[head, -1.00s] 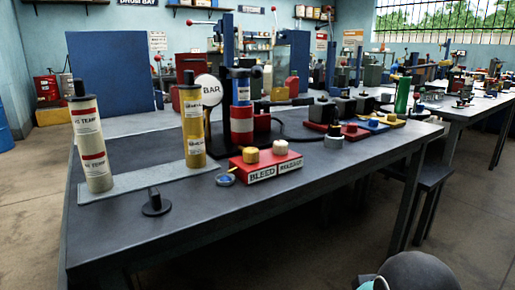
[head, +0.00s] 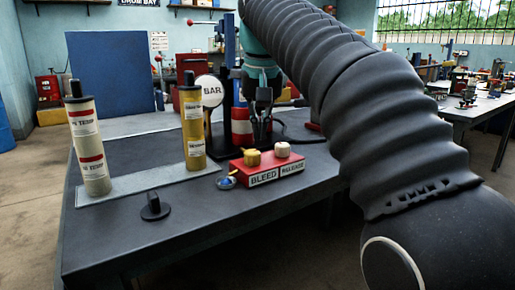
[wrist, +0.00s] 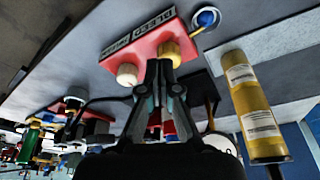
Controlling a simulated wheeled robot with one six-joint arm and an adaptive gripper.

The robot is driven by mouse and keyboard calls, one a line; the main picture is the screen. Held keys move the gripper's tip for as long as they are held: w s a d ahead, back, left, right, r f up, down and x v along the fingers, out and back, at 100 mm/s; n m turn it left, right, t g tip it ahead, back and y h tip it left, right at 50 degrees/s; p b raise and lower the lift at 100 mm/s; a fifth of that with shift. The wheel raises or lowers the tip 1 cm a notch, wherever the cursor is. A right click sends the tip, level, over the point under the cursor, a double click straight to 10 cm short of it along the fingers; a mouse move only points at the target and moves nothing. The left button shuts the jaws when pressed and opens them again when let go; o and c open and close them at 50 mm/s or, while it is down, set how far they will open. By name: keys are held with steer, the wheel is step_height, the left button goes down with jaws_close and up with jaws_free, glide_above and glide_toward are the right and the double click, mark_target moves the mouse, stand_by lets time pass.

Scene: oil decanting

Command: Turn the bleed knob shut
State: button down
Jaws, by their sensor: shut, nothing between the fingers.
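The bleed knob (head: 252,158) is a yellow knob on the left part of a red block (head: 290,180), over the label BLEED. A cream knob (head: 282,150) stands on the right, over RELEASE. My gripper (head: 262,138) is shut and empty, pointing down just behind the knobs in the head view. In the wrist view, my gripper's tips (wrist: 159,65) appear close to the bleed knob (wrist: 171,52), overlapping its lower edge. The cream knob (wrist: 127,76) is left of them. I cannot tell whether the tips touch the yellow knob.
A BAR gauge (head: 212,91) and a red-and-white banded cylinder (head: 240,126) stand behind the block. A yellow tube (head: 194,128) and a cream tube (head: 90,150) stand left. The bench front is mostly clear.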

steer(key=shift+w+a+f+b, duration=0.25)
steer(key=shift+a+f+b, duration=0.35)
steer(key=shift+f, duration=0.4)
steer(key=shift+w+a+f+b, duration=0.3)
steer(key=shift+a+f+b, duration=0.05)
steer(key=shift+f+b, duration=0.55)
steer(key=shift+w+a+f+b, duration=0.25)
steer(key=shift+a+f+b, duration=0.35)
steer(key=shift+f, duration=0.45)
steer(key=shift+d+r+p, duration=0.1)
steer(key=shift+d+p, duration=0.5)
steer(key=shift+d, duration=0.2)
steer(key=shift+w+d+p, duration=0.15)
steer(key=shift+d+p, duration=0.6)
steer(key=shift+p, duration=0.5)
steer(key=shift+s+d, duration=0.15)
steer(key=shift+s, duration=0.2)
steer(key=shift+r, duration=2.95)
